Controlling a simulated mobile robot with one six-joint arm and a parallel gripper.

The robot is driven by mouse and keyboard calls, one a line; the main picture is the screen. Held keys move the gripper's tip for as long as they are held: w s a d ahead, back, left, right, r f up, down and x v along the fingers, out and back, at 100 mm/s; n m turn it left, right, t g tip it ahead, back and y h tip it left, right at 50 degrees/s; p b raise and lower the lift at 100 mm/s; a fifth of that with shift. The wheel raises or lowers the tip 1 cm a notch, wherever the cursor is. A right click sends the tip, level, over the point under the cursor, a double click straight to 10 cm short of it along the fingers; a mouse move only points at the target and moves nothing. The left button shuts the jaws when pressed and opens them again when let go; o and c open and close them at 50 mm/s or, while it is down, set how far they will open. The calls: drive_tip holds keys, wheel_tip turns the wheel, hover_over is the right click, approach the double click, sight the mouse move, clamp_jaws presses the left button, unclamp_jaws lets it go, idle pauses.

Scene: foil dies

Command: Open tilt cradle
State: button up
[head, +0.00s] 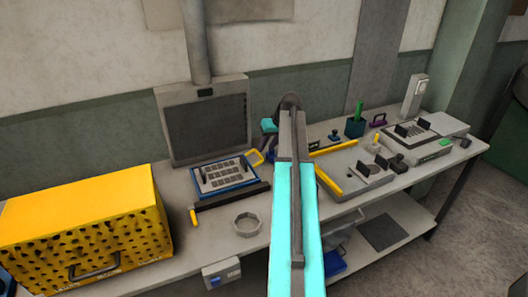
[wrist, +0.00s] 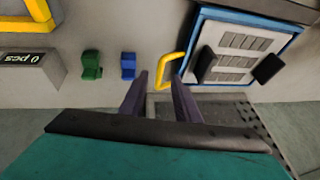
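In the wrist view the blue frame (wrist: 289,49) is at upper right, with two dark blocks on the panel. The yellow handle (wrist: 161,70) is on its left side there. My gripper (wrist: 160,76) is open, its two dark fingers apart, with the handle at the fingertips. I cannot tell whether they touch.
Green (wrist: 92,65) and blue (wrist: 128,66) small clips stand beside the handle. A counter reading "0 pcs" (wrist: 30,70) is further left. A yellow perforated box (head: 80,225), a grey ring (head: 248,224) and a dark upright panel (head: 205,130) surround the cradle.

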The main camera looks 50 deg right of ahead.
drive_tip(key=shift+p+x, duration=0.6)
drive_tip(key=shift+x, duration=2.1)
clamp_jaws()
